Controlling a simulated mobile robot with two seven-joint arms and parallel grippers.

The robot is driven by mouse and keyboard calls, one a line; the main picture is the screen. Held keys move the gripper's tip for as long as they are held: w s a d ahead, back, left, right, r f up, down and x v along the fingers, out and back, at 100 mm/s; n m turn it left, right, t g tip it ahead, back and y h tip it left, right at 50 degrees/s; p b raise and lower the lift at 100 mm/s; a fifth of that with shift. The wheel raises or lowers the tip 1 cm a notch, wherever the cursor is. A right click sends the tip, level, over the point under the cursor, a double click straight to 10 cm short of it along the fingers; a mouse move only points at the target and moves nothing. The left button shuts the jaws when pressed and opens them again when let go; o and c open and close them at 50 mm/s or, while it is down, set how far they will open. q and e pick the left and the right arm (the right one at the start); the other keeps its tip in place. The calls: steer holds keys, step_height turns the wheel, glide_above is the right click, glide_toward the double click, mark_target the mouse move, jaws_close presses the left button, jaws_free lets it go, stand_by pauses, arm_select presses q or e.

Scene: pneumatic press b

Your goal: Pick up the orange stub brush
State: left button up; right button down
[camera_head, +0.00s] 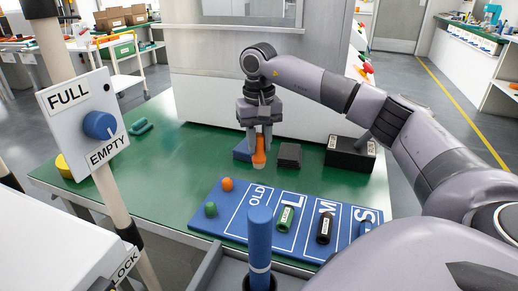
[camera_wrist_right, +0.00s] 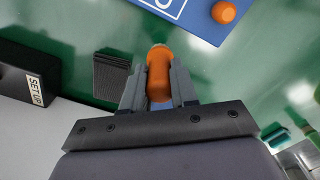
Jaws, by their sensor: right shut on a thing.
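The orange stub brush (camera_head: 259,153) is held between the fingers of my right gripper (camera_head: 260,134) in the head view, above the green table (camera_head: 190,175). In the right wrist view the brush (camera_wrist_right: 159,75) sits upright between the two grey fingers of the right gripper (camera_wrist_right: 158,88), its pale tip pointing away from the palm. The right gripper is shut on it. I cannot tell whether the brush tip touches the table. My left gripper is not in view.
A blue board (camera_head: 231,224) with marked sections lies in front, holding an orange knob (camera_head: 227,184), a green knob (camera_head: 210,209) and cylinders. A blue block (camera_head: 242,150), dark pads (camera_head: 289,155) and a black box (camera_head: 350,155) are near the gripper. A blue-topped post (camera_head: 260,240) stands in front.

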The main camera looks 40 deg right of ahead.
arm_select(q)
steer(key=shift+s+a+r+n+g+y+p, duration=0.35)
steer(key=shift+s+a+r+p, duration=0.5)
steer(key=shift+p, duration=1.9)
arm_select(e)
step_height(320, 180, up, 17)
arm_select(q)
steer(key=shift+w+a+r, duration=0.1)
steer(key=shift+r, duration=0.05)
